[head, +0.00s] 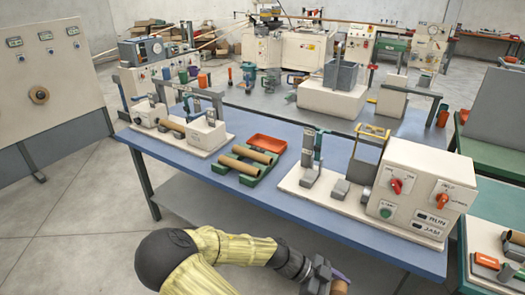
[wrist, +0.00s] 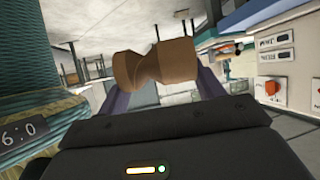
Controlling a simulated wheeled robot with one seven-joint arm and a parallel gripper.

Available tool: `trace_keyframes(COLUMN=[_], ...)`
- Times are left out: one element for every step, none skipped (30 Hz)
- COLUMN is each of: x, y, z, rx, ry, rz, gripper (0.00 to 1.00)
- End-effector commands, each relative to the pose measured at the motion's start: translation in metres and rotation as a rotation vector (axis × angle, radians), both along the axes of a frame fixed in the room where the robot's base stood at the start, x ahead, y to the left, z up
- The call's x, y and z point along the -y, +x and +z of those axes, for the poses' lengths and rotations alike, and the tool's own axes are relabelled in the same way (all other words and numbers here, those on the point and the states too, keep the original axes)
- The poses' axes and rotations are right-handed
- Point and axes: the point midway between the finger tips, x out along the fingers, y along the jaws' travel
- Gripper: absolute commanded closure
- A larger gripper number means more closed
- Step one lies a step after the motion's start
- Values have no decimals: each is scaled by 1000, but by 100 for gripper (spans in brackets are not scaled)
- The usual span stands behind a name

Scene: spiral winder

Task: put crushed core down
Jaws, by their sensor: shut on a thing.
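The crushed core (wrist: 155,65) is a brown cardboard tube, pinched in at its middle. In the wrist view it lies across my gripper (wrist: 162,80), between the two purple-grey fingers, which are shut on it. In the head view my gripper (head: 322,275) is at the bottom right, in front of the blue table's near edge and off the tabletop.
The blue table (head: 240,192) bears a green rack (head: 228,172) with brown cores, an orange tray (head: 267,142), a winding fixture at left and a control box (head: 420,190) at right. A green-framed bench with small parts stands at the far right. Grey floor is open at left.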

Motion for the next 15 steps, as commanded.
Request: trace_keyframes(x=[3, 4, 7, 8, 10, 12, 14, 16, 18, 19, 20, 21, 21, 21, 20], y=[4, 7, 11, 15, 19, 25, 29, 34, 40, 44, 49, 55, 60, 64, 70], z=[-4, -6, -10, -12, -15, -20, -23, -26, -31, -34, -37, -41, -43, -46, -49], rx=[-1, -1, -2, -2, -2, -3, -3, -3, -4, -3, -4, -4, -3, -4, -4], ry=[-4, -4, -5, -5, -5, -6, -6, -6, -7, -7, -7, -7, -6, -6, -6], rz=[34, 53, 88, 113, 144, 186, 222, 258, 305, 340, 377, 426, 462, 499, 548], gripper=[54, 54, 54, 54, 54, 54, 54, 54, 54, 54, 54, 54, 54, 54, 54])
